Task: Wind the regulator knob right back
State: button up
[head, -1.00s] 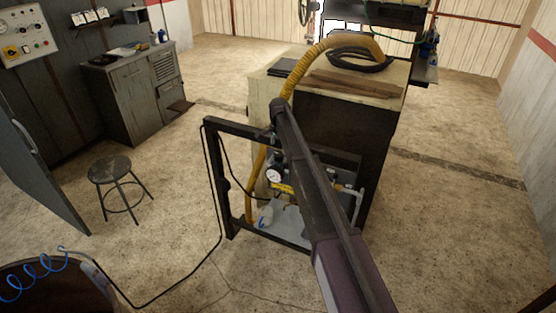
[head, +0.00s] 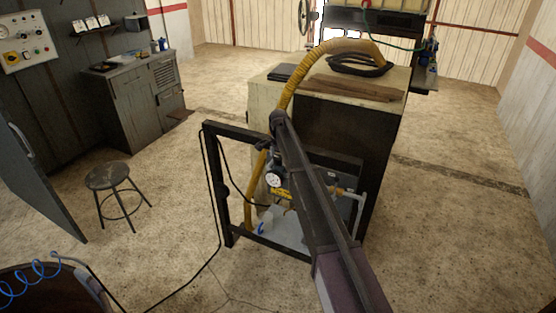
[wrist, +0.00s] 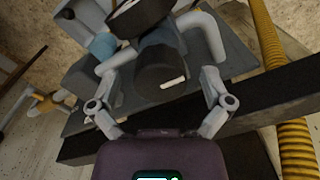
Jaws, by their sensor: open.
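The regulator knob (wrist: 160,66) is a dark, ribbed round knob with a short white mark on its near edge. It lies between the fingers of my gripper (wrist: 160,80) in the wrist view. The gripper is open, with one grey finger to each side of the knob and a gap showing on both sides. A round gauge (wrist: 141,14) sits just beyond the knob, seen edge-on. In the head view the white-faced gauge (head: 274,180) shows on the rack, while my arm hides the knob and gripper.
Grey pipe elbows (wrist: 206,32) flank the knob closely. A dark frame (head: 218,185) surrounds the rack, and a dark bar (wrist: 262,112) crosses at right in the wrist view. A yellow corrugated hose (head: 291,92) runs down beside it. A stool (head: 107,177) stands to the left.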

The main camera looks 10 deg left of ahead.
jog(key=c, duration=1.2)
jog(key=shift+o, duration=0.3)
jog(key=shift+n, duration=0.4)
jog(key=n, duration=0.3)
jog(key=shift+s, duration=0.1)
jog(key=n, duration=0.4)
jog(key=shift+d+n, duration=0.1)
jog(key=shift+n, duration=0.2)
jog(key=n, duration=0.4)
jog(key=shift+n, duration=0.3)
jog(key=n, duration=0.5)
jog(key=shift+d, duration=0.1)
